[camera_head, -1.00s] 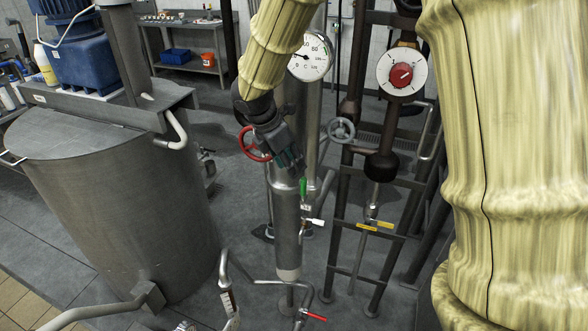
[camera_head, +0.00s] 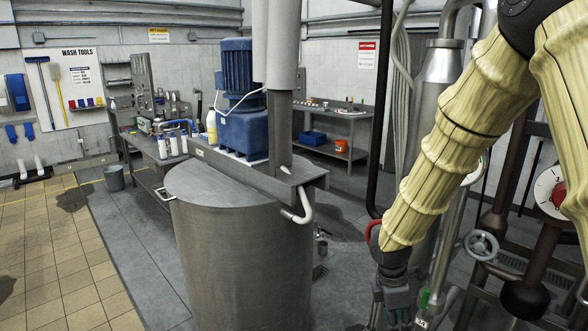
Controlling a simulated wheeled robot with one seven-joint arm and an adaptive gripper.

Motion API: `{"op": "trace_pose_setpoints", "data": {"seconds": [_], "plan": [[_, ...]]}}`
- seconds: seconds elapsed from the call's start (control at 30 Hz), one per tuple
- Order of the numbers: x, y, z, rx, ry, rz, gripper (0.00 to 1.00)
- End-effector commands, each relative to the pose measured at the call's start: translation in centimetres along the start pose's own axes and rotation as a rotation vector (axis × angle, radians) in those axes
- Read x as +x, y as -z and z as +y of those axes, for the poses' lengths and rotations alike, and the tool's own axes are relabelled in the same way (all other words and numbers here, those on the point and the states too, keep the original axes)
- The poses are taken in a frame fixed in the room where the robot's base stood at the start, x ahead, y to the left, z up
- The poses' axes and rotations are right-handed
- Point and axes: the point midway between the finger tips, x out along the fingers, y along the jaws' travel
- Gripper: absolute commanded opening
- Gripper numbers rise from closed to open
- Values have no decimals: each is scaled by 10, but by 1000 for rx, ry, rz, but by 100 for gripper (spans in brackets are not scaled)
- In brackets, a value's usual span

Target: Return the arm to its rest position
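My arm, in a ribbed pale-yellow cover, reaches down from the upper right in the head view. My gripper (camera_head: 393,318) hangs at its lower end, at the bottom edge of the picture. Its fingertips are cut off or too dark to make out, so I cannot tell whether it is open. I see nothing held in it. A red handwheel (camera_head: 372,235) shows just left of the wrist, partly hidden by the arm. A green valve handle (camera_head: 424,298) shows just right of the gripper.
A large steel mixer vessel (camera_head: 240,245) with a blue motor (camera_head: 240,95) stands left of my arm. Pipes, a grey handwheel (camera_head: 481,245) and a red-knobbed dial (camera_head: 557,191) are at the right. Workbenches stand behind. The tiled floor (camera_head: 60,260) at left is mostly clear.

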Motion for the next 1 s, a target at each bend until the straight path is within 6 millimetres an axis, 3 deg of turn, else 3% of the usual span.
{"op": "trace_pose_setpoints", "data": {"seconds": [0.03, 0.1, 0.4, 0.7, 1.0], "plan": [[33, 13, -12, 43, 21, 30, 37], [66, 28, -25, 116, 39, 74, 37], [192, 82, -94, 465, 127, 209, 37], [297, 113, -170, 847, 197, 260, 37], [382, 119, -252, 1231, 218, 234, 37]]}}
